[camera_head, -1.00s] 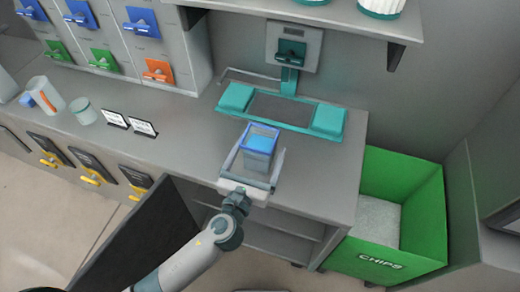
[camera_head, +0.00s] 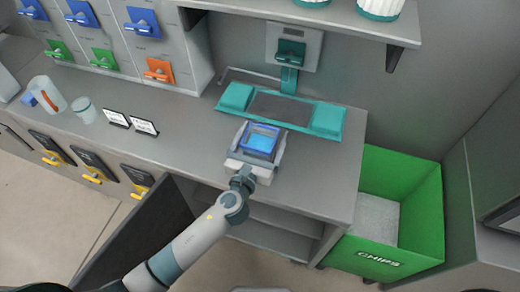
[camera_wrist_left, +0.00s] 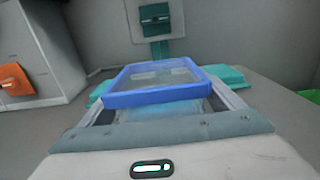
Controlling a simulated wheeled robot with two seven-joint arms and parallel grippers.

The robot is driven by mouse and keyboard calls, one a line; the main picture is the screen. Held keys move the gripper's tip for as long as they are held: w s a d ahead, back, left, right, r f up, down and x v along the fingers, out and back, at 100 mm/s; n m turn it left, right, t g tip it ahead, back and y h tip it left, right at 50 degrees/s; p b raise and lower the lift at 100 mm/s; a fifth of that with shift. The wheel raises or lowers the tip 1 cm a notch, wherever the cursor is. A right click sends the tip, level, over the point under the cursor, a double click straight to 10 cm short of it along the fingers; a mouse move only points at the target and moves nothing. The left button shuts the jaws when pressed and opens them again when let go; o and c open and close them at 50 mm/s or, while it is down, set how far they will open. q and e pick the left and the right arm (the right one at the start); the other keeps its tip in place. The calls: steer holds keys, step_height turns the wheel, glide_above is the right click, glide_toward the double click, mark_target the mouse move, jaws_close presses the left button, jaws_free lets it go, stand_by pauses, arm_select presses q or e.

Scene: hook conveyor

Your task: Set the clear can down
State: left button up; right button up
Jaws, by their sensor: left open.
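The clear can (camera_head: 259,143) is a see-through, square-sided container with a blue rim and blue inside. It is at the counter's front part, before the teal-and-grey station. My left gripper (camera_head: 260,137) is open, with one finger along each side of the can and its palm at the near side. In the left wrist view the can's blue rim (camera_wrist_left: 155,96) rises above the palm between the fingers. The can's base is hidden, so I cannot tell whether it rests on the counter. My right gripper is not in view.
The teal-and-grey station (camera_head: 282,106) lies just behind the can. A white-and-orange mug (camera_head: 47,95) and a pale cup (camera_head: 83,110) stand on the left of the counter (camera_head: 195,125). A green CHIPS bin (camera_head: 425,215) is at the right. A shelf (camera_head: 350,22) overhangs at the back.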

mark_target(265, 127)
arm_select(q)
steer(key=shift+w+d, duration=0.1)
steer(key=shift+w, duration=0.3)
steer(key=shift+r, duration=0.1)
steer(key=c, duration=1.9)
steer(key=shift+o, duration=0.2)
steer(key=shift+r, duration=0.55)
step_height(265, 127, up, 4)
steer(key=shift+f+p, duration=0.25)
steer(key=shift+p, duration=0.25)
steer(key=s+d+r+b, duration=0.1)
steer(key=s+d+r, duration=0.5)
steer(key=d, duration=0.4)
steer(key=shift+r, duration=0.2)
